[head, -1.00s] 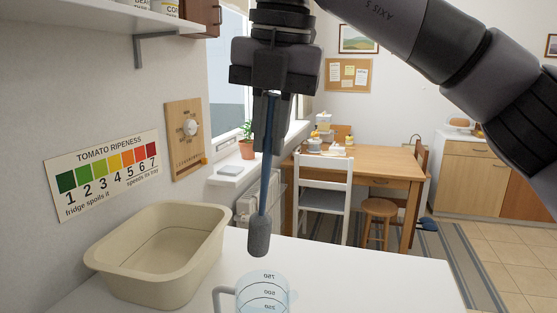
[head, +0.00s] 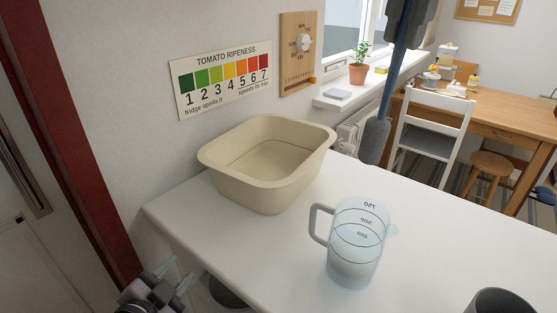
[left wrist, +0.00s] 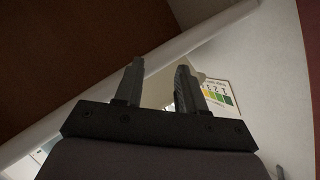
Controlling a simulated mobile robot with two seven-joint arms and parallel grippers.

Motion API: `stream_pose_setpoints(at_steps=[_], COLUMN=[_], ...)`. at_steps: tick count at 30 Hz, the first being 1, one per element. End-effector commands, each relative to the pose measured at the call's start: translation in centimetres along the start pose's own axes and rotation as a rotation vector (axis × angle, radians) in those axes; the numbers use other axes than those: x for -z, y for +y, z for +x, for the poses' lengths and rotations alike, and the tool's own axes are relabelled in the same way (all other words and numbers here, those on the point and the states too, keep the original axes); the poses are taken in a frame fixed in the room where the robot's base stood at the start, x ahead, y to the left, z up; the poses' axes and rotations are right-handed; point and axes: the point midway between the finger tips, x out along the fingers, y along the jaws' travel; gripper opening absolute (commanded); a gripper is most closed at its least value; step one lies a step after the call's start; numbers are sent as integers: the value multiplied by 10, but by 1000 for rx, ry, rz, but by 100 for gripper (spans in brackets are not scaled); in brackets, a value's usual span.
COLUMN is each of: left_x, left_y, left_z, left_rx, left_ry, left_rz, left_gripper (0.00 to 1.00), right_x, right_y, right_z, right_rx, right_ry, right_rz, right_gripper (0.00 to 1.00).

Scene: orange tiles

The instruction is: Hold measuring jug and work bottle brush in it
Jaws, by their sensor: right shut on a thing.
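The clear measuring jug (head: 357,250) stands upright on the white table, with its grey handle to the left and bluish liquid-like tint inside. The bottle brush (head: 375,140) has a blue handle and grey head; it hangs head down, above and slightly right of the jug, apart from it. My right gripper (head: 408,22) is shut on the brush handle at the top edge, partly cut off. My left gripper (head: 168,284) is at lower left, beside the table's near-left edge, far from the jug. In the left wrist view its two fingers (left wrist: 160,88) are apart and empty.
A beige tub (head: 268,160) stands on the white table (head: 220,240) behind and left of the jug. A dark round object (head: 500,302) is at the lower right. The table between tub and jug is clear. A wall with a ripeness chart (head: 225,78) is behind.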

Motion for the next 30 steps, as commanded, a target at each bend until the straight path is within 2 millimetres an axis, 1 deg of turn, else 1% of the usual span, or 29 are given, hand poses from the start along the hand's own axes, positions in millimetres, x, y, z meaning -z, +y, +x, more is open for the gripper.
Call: stream_pose_setpoints(at_steps=[1,3,5,6,7,9,12,15,18,21,24,30], left_x=[19,44,67,85,99,121,145,166,182,194,202,204], left_y=[-22,-46,-60,-66,-65,-53,-35,-16,3,22,40,72], left_z=[3,5,6,7,8,10,11,9,6,0,-6,-19], left_rx=[41,87,120,140,148,152,163,186,218,261,313,432], left_ry=[30,62,90,111,128,158,195,230,259,285,305,329], left_rz=[78,208,335,437,526,694,903,1110,1320,1528,1736,2111], left_gripper=[39,39,39,39,39,39,39,39,39,39,39,39], right_x=[0,0,0,0,0,0,0,0,0,0,0,0], right_y=[0,0,0,0,0,0,0,0,0,0,0,0], right_z=[0,0,0,0,0,0,0,0,0,0,0,0], right_rx=[0,0,0,0,0,0,0,0,0,0,0,0], right_ry=[0,0,0,0,0,0,0,0,0,0,0,0], right_rz=[0,0,0,0,0,0,0,0,-1,0,-1,-1], right_gripper=[0,0,0,0,0,0,0,0,0,0,0,0])
